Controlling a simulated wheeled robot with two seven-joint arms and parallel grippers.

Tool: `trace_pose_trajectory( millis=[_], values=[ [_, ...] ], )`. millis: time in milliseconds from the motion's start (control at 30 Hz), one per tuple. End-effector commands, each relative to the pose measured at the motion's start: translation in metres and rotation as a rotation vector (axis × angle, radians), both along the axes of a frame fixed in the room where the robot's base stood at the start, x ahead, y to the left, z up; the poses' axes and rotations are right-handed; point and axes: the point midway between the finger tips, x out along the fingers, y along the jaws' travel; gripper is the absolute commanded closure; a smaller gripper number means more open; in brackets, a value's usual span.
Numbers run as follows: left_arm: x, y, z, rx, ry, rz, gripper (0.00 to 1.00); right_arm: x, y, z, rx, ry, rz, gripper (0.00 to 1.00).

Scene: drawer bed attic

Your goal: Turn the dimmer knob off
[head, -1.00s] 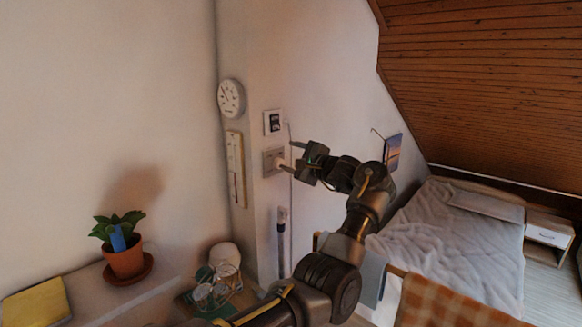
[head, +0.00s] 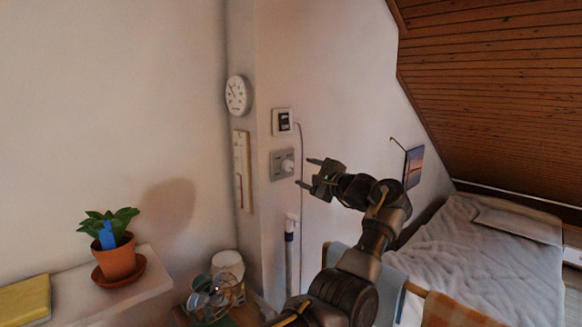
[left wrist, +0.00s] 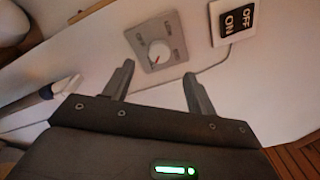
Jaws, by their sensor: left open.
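The dimmer knob (head: 287,165) is a round white knob on a grey wall plate (head: 276,174). My right gripper is not in view.
An ON/OFF switch (left wrist: 234,20) sits beside the dimmer plate; it is above the dimmer in the head view (head: 284,121). A round dial (head: 237,95) and thermometer (head: 242,172) hang to the left. A potted plant (head: 115,260) stands on a shelf; the bed (head: 480,250) is at right.

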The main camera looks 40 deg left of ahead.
Motion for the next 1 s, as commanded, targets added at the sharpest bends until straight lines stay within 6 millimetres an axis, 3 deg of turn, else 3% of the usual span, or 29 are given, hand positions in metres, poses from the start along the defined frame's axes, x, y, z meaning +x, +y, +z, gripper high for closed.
trace_pose_trajectory(
  millis=[200, 400, 600, 867, 1000],
  values=[
    [0.006, 0.043, 0.005, 0.000, 0.003, 0.003, 0.43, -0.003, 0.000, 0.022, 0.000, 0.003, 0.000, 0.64],
    [0.011, 0.071, 0.003, 0.000, 0.002, 0.001, 0.43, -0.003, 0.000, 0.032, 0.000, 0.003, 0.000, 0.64],
    [0.013, 0.083, 0.001, 0.001, 0.000, 0.001, 0.43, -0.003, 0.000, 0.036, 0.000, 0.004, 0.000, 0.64],
    [0.013, 0.084, 0.000, 0.000, 0.000, 0.000, 0.43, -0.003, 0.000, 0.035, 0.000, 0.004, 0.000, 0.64],
    [0.013, 0.084, 0.000, 0.000, 0.000, 0.000, 0.60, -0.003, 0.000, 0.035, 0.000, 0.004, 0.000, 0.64]
  ],
)
